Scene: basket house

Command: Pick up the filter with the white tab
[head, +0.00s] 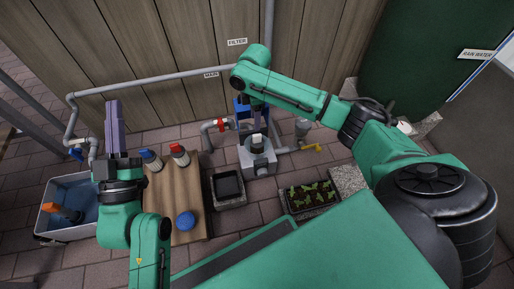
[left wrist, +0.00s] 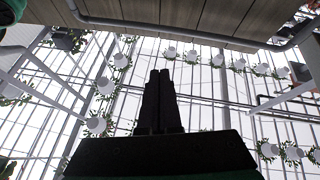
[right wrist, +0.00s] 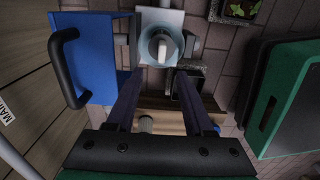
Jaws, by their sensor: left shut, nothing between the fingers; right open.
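In the right wrist view the filter (right wrist: 158,48) shows as a grey round body with a white tab on top. My right gripper (right wrist: 158,75) is open and empty; its fingertips point toward the filter, with the filter beyond the tips and not between them. In the head view the right hand hangs near the filter, partly over a blue box. My left gripper (head: 112,104) is shut and empty, pointing up at the left; it also shows shut in the left wrist view (left wrist: 160,73).
The blue box (right wrist: 100,58) with a black handle is close beside the right fingers. Pipes with a red valve (head: 221,125) and yellow valve (head: 311,147) flank the block.

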